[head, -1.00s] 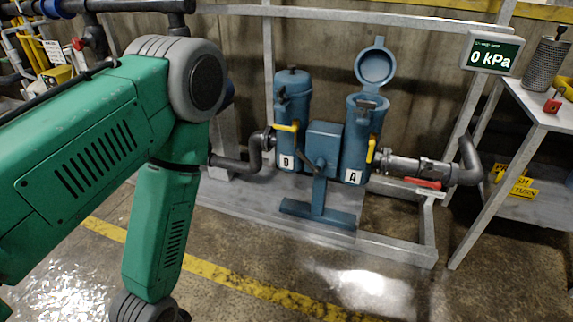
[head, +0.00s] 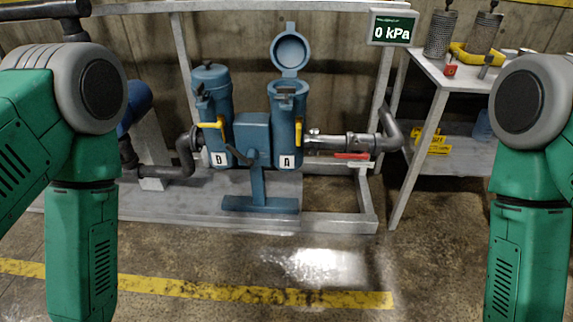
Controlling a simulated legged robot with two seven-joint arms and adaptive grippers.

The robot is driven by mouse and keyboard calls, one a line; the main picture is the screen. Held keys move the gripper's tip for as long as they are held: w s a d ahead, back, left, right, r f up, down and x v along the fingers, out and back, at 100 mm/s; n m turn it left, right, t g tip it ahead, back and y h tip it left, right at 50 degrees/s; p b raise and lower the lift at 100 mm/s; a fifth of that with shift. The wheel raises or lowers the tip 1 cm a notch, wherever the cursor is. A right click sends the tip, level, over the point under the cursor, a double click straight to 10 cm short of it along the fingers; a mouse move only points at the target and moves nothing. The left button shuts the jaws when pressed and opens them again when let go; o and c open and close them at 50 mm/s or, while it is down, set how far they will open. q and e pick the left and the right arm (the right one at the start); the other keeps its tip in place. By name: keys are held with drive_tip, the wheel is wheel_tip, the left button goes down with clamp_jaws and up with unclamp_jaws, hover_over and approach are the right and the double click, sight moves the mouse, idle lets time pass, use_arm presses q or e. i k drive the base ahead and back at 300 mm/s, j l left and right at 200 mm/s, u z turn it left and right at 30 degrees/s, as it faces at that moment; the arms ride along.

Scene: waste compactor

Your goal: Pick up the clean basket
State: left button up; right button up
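Two grey perforated metal baskets stand upright on the table at the upper right in the head view. One basket (head: 440,34) is on the left, and the other basket (head: 484,34) is just to its right. Each has a small handle on top. I cannot tell from their looks which one is clean. Both of my green arms show at the sides of the view, hanging downward.
A display (head: 392,28) reads 0 kPa. The floor in front is clear.

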sight(442, 27)
drive_tip(key=i+l+z, duration=0.2)
drive_tip(key=z, duration=0.25)
drive_tip(key=i+l+z, duration=0.15)
drive_tip(key=z, duration=0.3)
drive_tip(key=i, duration=0.1)
